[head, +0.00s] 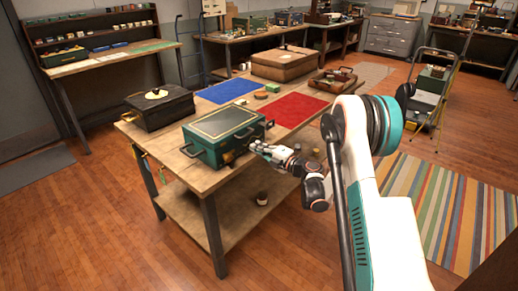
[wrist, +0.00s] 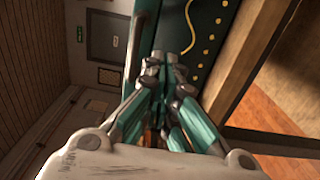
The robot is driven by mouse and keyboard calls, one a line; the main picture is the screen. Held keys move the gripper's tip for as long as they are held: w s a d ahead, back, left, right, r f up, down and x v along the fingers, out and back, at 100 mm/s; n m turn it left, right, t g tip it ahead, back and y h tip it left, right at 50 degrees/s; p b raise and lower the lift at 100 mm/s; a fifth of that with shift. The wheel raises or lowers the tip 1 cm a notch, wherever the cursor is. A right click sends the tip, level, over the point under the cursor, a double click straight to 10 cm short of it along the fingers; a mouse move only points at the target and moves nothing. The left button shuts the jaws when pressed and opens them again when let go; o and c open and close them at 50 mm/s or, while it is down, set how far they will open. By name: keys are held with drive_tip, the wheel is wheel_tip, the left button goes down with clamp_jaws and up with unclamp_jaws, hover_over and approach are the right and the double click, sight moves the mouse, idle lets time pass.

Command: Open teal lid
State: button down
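A teal box with a teal lid (head: 222,122) stands on the near end of the wooden workbench. The lid is down and has a gold border line on top. Dark handles and metal fittings show on the box's sides. My gripper (head: 257,148) is at the box's near right side, close to the lid's edge. In the wrist view my gripper's fingers (wrist: 170,75) converge with their tips close together, in front of the teal box (wrist: 208,45) with its gold wavy line. Whether the tips touch the box is unclear, and nothing is clearly seen between them.
A black case (head: 158,106) stands beside the teal box at left. A blue mat (head: 227,90), a red mat (head: 293,109), a brown case (head: 283,64) and a wooden tray (head: 333,80) lie farther back. A small dark jar (head: 262,198) is on the lower shelf.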

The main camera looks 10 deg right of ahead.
sight(241, 134)
drive_tip(key=shift+w+a, duration=0.35)
drive_tip(key=shift+w, duration=0.1)
drive_tip(key=shift+b+x, duration=0.35)
drive_tip(key=shift+x, duration=2)
drive_tip(key=shift+w+a, duration=0.15)
drive_tip(key=shift+w, duration=0.15)
drive_tip(key=shift+s, duration=0.3)
drive_tip(key=shift+r+p, duration=0.3)
drive_tip(key=shift+r, duration=1.15)
